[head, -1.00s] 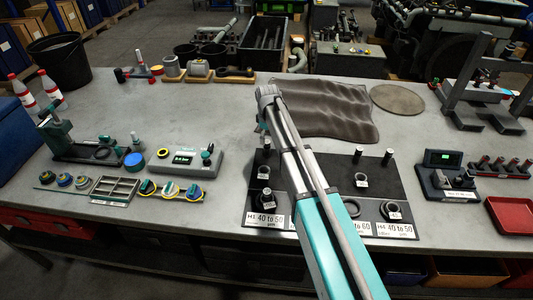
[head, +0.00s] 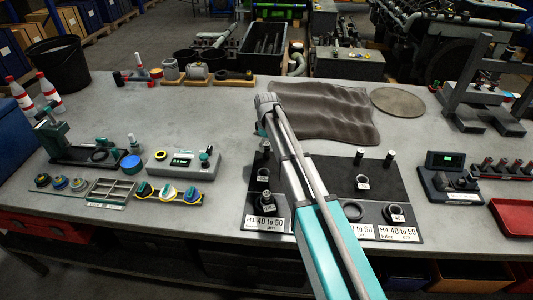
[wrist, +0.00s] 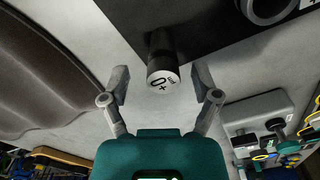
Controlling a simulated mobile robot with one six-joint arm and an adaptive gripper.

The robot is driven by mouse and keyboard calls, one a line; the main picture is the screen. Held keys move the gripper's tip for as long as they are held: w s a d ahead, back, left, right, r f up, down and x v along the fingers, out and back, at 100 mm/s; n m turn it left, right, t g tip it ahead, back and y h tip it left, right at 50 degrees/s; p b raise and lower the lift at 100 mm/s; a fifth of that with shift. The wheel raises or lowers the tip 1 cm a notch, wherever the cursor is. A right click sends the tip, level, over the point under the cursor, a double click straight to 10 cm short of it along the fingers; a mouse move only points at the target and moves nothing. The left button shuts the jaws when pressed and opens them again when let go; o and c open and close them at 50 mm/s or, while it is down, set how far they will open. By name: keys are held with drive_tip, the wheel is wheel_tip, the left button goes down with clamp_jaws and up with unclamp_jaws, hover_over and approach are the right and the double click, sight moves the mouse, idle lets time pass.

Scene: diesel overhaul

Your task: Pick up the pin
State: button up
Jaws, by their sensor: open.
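A dark pin (wrist: 162,58) with a marked white end stands at the edge of the black board in the wrist view. It appears to be the pin at the board's far left corner in the head view (head: 266,147). My gripper (wrist: 160,84) is open, with one finger on each side of the pin's white end in the picture. A gap shows between the pin and each finger, and I cannot tell how deep the pin sits between them. In the head view my arm hides much of the board, and the fingers cannot be made out.
The black board (head: 322,168) carries several labelled rings and two more pins (head: 358,155) (head: 389,158) to the right. A brown mat (head: 325,110) lies behind it. A grey gauge box (head: 183,160) stands left. Bare tabletop lies between the gauge and the mat.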

sight(267, 152)
drive_tip(key=shift+s+f+b, duration=0.15)
drive_tip(key=shift+f+b, duration=1.65)
drive_tip(key=shift+f, duration=0.25)
clamp_jaws()
